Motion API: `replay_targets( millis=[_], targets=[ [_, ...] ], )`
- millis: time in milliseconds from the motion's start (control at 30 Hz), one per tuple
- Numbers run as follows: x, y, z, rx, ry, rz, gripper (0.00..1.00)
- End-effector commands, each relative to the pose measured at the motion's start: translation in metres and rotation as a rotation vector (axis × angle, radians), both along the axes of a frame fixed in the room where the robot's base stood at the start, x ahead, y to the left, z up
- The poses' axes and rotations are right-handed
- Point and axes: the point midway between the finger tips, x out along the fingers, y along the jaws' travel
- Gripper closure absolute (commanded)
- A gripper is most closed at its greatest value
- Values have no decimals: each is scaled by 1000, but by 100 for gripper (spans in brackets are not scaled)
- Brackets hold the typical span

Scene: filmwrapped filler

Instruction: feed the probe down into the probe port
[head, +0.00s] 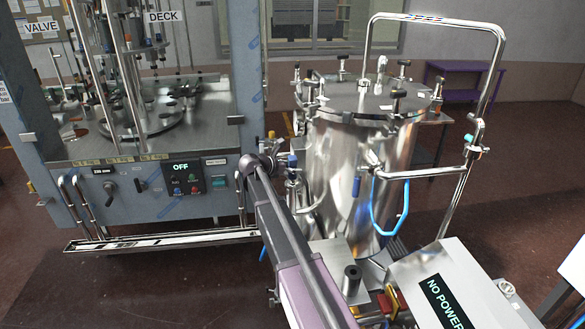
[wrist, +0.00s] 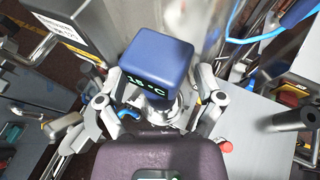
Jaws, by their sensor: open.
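The probe (wrist: 158,62) shows in the wrist view as a blue box head reading 15 °C, with a pale metal collar below it. My gripper (wrist: 158,104) is open, with one finger on each side of the collar. No contact between fingers and probe can be made out. The probe's lower end is hidden. In the head view my arm hides the gripper, and I cannot clearly find the probe. I cannot identify the probe port for certain.
A tall steel vessel (head: 345,185) with lid clamps and a bent rail stands behind the plate (head: 328,252). A blue hose (head: 386,228) loops at its side. The filler machine (head: 150,190) is at left, a NO POWER box (head: 450,290) at right.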

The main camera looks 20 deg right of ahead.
Motion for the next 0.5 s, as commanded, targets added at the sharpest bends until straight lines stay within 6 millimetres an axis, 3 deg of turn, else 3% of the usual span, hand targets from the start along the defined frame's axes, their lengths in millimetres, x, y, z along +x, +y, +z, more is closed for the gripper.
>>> replay_targets(
  millis=[500],
  targets=[
    [0, 0, 33, 0, 0, 0, 14]
  ],
)
